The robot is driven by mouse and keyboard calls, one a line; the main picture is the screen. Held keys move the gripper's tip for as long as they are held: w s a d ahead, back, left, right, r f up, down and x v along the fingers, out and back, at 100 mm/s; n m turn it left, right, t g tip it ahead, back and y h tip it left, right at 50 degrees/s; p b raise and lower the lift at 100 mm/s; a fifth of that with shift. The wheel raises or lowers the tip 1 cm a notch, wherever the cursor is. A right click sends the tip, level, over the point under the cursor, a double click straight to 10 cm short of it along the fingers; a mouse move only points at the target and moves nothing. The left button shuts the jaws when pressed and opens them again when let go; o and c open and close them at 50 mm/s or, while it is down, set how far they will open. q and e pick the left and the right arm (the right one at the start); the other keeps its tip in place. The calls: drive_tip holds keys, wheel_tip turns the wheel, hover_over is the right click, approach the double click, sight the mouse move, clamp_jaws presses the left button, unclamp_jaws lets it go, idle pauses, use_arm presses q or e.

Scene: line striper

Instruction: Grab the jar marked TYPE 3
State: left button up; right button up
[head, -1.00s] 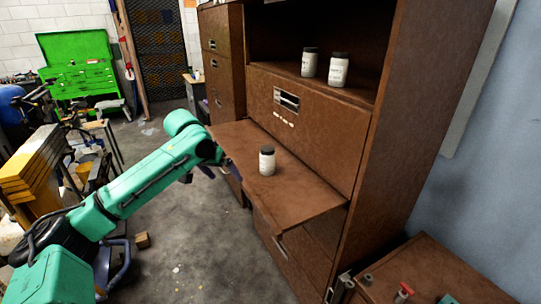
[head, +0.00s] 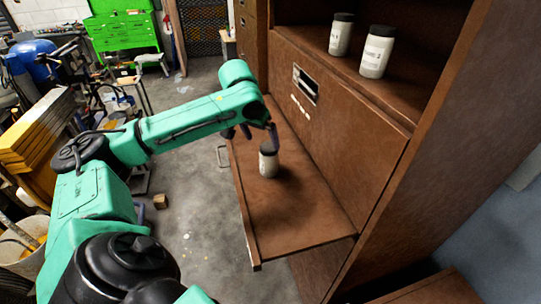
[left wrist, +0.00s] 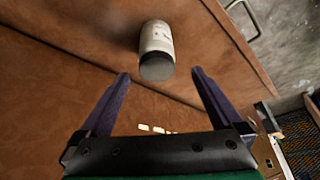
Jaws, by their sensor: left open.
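A white jar with a dark lid (head: 268,162) stands upright on the brown pulled-out shelf (head: 300,215) of the cabinet. Two similar white jars stand in the open compartment above, one on the left (head: 341,36) and one on the right (head: 376,54). The labels are too small to read, so I cannot tell which is TYPE 3. My left gripper (head: 254,136) is open and empty just behind the shelf jar. In the left wrist view the jar (left wrist: 157,40) lies just beyond the open fingertips (left wrist: 161,74), roughly centred between them. My right gripper is not in view.
The brown cabinet front with a handle (head: 306,84) rises right beside the shelf. A low brown surface (head: 435,290) stands at the lower right. Yellow stacked parts (head: 38,142) are on the left.

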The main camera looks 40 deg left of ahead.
sight(267, 148)
use_arm(q)
drive_tip(key=x, duration=0.2)
drive_tip(key=shift+w+f+p, duration=0.15)
drive_tip(key=shift+f+p, duration=0.2)
drive_tip(key=shift+f, duration=0.05)
drive_tip(key=p+x, duration=0.2)
drive_tip(key=x, duration=0.4)
drive_tip(key=shift+w+d+r+p, duration=0.1)
drive_tip(key=shift+w+d+p, duration=0.05)
drive_tip(key=shift+d+p, duration=0.15)
drive_tip(key=shift+s+a, duration=0.1)
drive_tip(key=shift+s, duration=0.1)
drive_tip(key=c, duration=0.4)
drive_tip(key=shift+w, duration=0.1)
clamp_jaws()
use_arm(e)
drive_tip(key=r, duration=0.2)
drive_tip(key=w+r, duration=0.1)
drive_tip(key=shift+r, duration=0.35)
